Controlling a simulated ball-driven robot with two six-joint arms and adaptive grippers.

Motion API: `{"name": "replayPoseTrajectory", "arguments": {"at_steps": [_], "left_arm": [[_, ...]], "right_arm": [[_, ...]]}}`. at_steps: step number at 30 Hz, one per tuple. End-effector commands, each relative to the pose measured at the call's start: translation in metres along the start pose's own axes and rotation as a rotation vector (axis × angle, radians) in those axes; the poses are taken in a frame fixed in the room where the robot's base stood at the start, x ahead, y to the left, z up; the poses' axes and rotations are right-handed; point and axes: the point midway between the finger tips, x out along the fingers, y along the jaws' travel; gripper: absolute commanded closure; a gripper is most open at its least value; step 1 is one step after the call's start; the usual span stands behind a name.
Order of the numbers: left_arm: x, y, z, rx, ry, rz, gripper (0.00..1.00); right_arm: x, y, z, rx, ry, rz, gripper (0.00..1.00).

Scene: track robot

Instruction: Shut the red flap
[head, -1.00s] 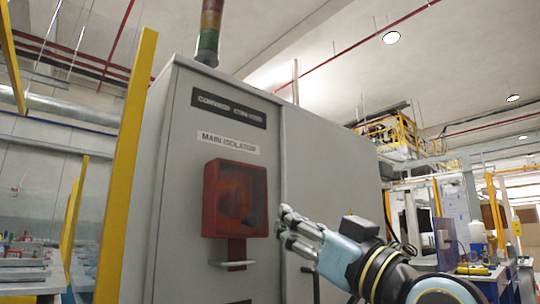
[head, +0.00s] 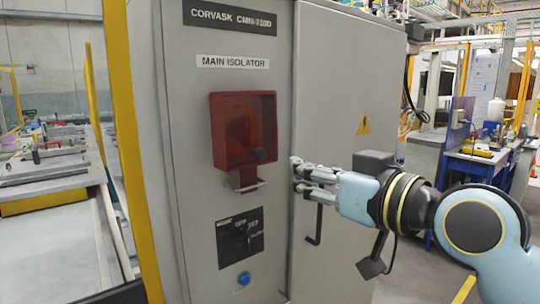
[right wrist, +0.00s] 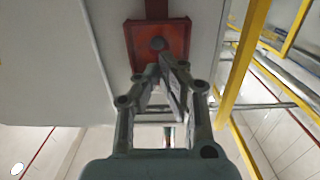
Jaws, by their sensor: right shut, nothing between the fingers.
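A red box (head: 217,130) is mounted on the grey cabinet under a "MAIN ISOLATOR" label (head: 233,62). Its front looks see-through red, with a dark round shape behind it and a dark knob at lower right. I cannot tell the red flap's exact angle. In the right wrist view the shut fingertips (right wrist: 162,66) appear just in front of the red box (right wrist: 135,42). My left gripper is out of view.
A black panel (head: 240,238) and a blue button (head: 244,278) are below the box. A black door handle (head: 315,225) is beneath my right gripper. A yellow post (head: 122,140) stands left of the cabinet. A blue workbench (head: 478,160) is at the right.

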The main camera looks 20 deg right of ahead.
Motion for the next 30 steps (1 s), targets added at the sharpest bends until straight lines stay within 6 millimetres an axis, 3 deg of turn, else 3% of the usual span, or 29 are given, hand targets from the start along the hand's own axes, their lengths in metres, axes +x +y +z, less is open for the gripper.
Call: {"name": "replayPoseTrajectory", "arguments": {"at_steps": [6,12,18,30], "left_arm": [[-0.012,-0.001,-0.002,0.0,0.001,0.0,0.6],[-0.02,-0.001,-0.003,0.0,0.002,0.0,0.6],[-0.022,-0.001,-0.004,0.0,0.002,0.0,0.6],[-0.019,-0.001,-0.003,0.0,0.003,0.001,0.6]], "right_arm": [[0.048,0.0,-0.004,0.004,0.003,-0.001,1.0],[0.077,0.0,-0.003,0.001,0.001,0.0,1.0],[0.089,0.0,-0.002,0.0,0.001,0.0,1.0],[0.09,0.0,0.0,0.0,0.006,0.0,1.0]]}}
